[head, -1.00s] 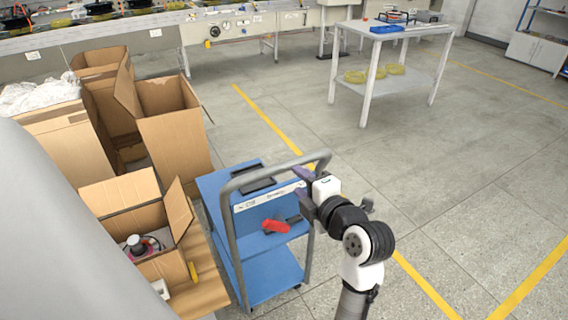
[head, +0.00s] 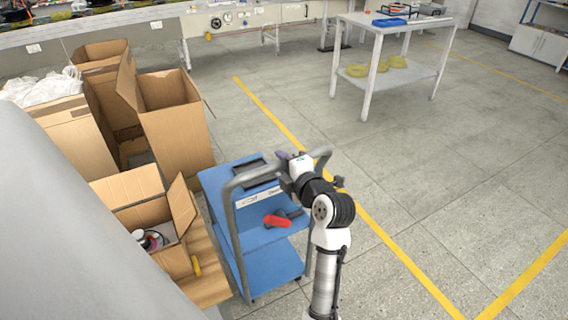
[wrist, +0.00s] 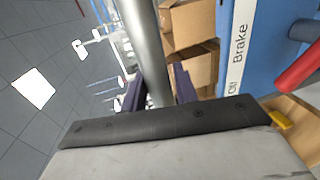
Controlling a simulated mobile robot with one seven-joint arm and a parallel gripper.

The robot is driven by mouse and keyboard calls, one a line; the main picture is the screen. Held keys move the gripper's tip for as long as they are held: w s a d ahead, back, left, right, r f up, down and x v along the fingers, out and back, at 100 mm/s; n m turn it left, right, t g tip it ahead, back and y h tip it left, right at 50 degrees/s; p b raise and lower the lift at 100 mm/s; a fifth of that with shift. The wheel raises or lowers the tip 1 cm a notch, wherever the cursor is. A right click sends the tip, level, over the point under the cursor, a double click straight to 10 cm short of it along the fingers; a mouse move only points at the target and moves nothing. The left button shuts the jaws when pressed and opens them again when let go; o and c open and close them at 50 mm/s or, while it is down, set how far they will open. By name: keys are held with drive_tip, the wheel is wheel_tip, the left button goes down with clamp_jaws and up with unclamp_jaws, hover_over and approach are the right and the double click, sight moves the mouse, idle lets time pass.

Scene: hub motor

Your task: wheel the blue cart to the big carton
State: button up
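The blue cart (head: 270,265) stands upright in the lower middle of the head view, with a grey tubular handle (head: 233,225). My gripper (head: 290,157) is at the top of that handle. In the wrist view the grey bar (wrist: 146,45) passes between my two purple fingers (wrist: 158,85). The fingers look apart, with a small gap by the right one; contact is hard to tell. A big open carton (head: 178,140) stands behind and left of the cart, apart from it. The cart's "Brake" label (wrist: 240,45) shows in the wrist view.
A red-handled tool (head: 276,221) lies on the cart. A smaller open carton (head: 145,205) with parts is just left of the cart. A carton with white wrapping (head: 70,130) stands further left. A white table (head: 365,75) is at the back. The floor to the right is clear.

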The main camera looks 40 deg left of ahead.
clamp_jaws()
drive_tip(key=shift+a, duration=0.1)
